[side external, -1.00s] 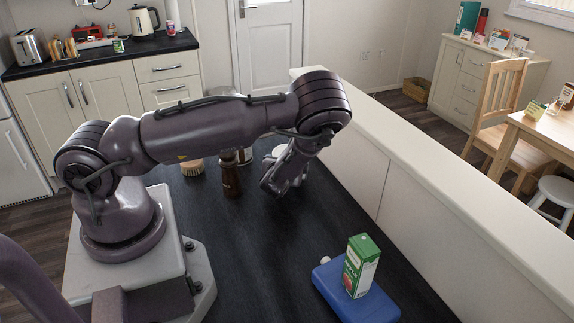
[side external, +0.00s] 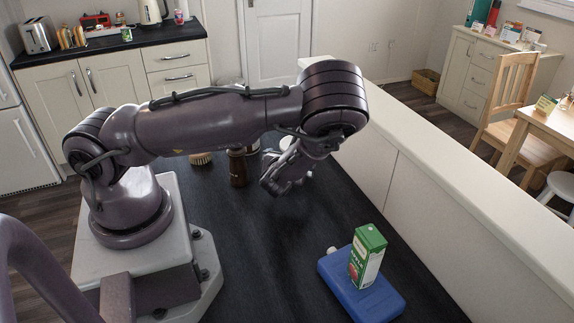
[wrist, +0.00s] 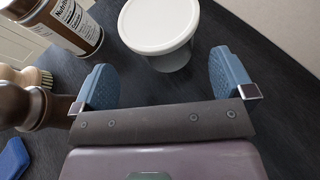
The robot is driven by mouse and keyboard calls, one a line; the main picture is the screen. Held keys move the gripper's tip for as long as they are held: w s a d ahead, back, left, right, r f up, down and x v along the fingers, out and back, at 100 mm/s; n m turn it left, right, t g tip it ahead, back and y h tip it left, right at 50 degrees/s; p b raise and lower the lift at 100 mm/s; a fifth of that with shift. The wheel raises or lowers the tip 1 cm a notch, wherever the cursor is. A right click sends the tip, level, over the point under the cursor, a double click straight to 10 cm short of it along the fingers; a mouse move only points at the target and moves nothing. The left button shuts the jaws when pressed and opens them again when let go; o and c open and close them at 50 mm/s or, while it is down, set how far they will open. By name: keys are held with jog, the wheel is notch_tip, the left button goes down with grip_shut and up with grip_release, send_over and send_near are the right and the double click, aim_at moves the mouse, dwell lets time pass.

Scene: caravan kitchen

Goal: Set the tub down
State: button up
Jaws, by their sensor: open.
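My gripper (wrist: 164,66) is open, with a blue finger on each side and dark worktop visible between each finger and the tub. In the side view my gripper (side external: 283,184) hangs low over the worktop at the end of my arm. The tub (side external: 287,142) shows there only as a small white piece behind my wrist; most of it is hidden.
Left of the tub stand a brown-labelled jar (wrist: 68,22), a scrubbing brush (wrist: 28,77) and a dark brown mill (side external: 238,168). A blue flat container (side external: 375,299) lies nearer the camera with a green carton (side external: 368,256) on it. A raised white ledge (side external: 440,200) borders the right. The middle worktop is clear.

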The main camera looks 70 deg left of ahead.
jog(key=v, duration=0.5)
jog(key=shift+d, duration=0.1)
jog(key=shift+s+d+r, duration=0.1)
jog(key=shift+s+d, duration=0.05)
jog(key=shift+d, duration=0.05)
jog(key=shift+d+n+h, duration=0.3)
jog(key=shift+d+n, duration=0.05)
jog(key=shift+n, duration=0.15)
jog(key=d+n+h, duration=0.1)
jog(key=d+n+g, duration=0.1)
jog(key=d+n+h, duration=0.1)
jog(key=n, duration=0.1)
jog(key=shift+w+d+f+g+h, duration=0.15)
jog(key=shift+w+f+g+h, duration=0.05)
jog(key=shift+f+g+h, duration=0.1)
jog(key=d+r+n+h, duration=0.8)
jog(key=d+r+n, duration=0.2)
jog(key=d+r, duration=0.1)
jog(key=s+a+r+n, duration=0.1)
jog(key=s+r+n, duration=0.4)
jog(key=r, duration=0.3)
jog(key=s+a+r+n, duration=0.1)
jog(key=s+r+n, duration=0.4)
jog(key=r, duration=0.4)
jog(key=shift+s+a+r, duration=0.15)
jog(key=shift+s+a, duration=0.15)
jog(key=shift+s, duration=0.6)
